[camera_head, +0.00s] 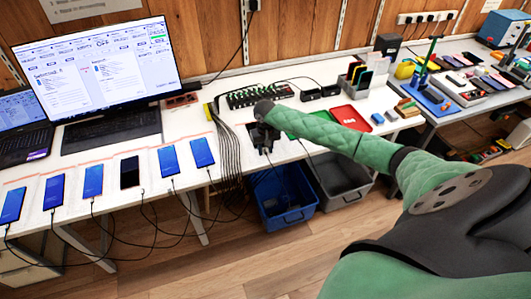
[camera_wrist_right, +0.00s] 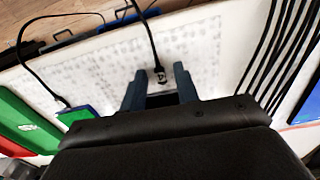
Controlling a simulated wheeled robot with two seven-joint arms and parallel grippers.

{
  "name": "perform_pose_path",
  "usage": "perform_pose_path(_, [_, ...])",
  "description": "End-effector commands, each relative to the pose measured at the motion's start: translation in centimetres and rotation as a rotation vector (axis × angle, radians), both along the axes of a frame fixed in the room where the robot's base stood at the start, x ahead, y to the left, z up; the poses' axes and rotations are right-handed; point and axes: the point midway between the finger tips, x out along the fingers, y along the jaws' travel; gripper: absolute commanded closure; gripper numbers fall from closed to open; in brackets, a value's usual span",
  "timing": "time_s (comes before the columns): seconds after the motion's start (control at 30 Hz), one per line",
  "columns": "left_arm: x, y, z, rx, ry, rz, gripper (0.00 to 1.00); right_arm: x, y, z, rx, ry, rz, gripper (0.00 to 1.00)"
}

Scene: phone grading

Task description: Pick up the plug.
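My right gripper (camera_head: 264,143) reaches over the white table, pointing down just right of the cable bundle. In the right wrist view its two dark fingers (camera_wrist_right: 160,84) stand apart, open. A small plug (camera_wrist_right: 160,76) on the end of a black cable lies between the fingertips, on a pale dotted mat. I see gaps between plug and fingers, so it does not look gripped. In the head view the plug is hidden by the gripper. My left gripper is in neither view.
Several phones (camera_head: 130,172) lie in a row on the left, cabled. A green tray (camera_head: 291,121) and red tray (camera_head: 352,118) lie right of the gripper.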

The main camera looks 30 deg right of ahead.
Motion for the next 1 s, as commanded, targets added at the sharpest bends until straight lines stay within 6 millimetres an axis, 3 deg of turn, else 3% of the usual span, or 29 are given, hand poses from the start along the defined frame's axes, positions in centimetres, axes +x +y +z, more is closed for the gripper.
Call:
perform_pose_path(0.03, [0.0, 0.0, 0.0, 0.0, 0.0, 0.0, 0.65, 0.0, 0.0, -0.1, 0.0, 0.001, 0.0, 0.81])
perform_pose_path(0.13, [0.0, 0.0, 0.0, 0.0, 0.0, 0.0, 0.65, 0.0, 0.0, -0.1, 0.0, 0.001, 0.0, 1.0])
perform_pose_path(0.57, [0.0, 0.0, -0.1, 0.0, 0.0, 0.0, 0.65, 0.0, 0.0, -0.1, -0.001, 0.001, 0.0, 1.0])
perform_pose_path(0.8, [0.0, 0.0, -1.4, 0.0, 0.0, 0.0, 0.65, 0.0, 0.0, 0.1, -0.001, 0.0, 0.0, 1.0])
perform_pose_path(1.0, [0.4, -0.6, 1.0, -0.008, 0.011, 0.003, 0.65, 0.0, 0.0, 2.6, 0.0, -0.001, 0.001, 1.0])
